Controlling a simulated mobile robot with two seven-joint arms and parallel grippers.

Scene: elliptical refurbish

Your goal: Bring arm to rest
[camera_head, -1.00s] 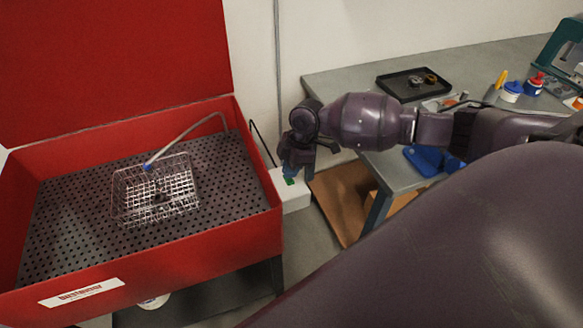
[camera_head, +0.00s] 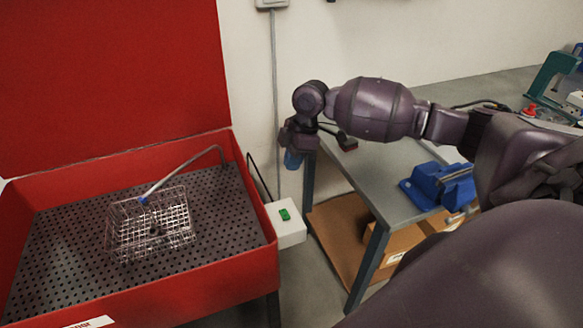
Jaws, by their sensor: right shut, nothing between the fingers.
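My right gripper (camera_head: 293,160) hangs at the end of my right arm, which comes in from the right. Its fingers point down, and it is shut and empty. It is beside the left end of the grey workbench, in front of the white wall, above and right of the white switch box (camera_head: 288,228) with the green button. It appears clear of the box. My left gripper is out of view.
The red parts washer (camera_head: 215,270) stands at left with its lid raised. A wire basket (camera_head: 117,262) and a hose (camera_head: 185,164) are inside. The grey workbench (camera_head: 385,185) carries a blue vise (camera_head: 428,190). Cardboard boxes (camera_head: 395,247) sit on its lower shelf.

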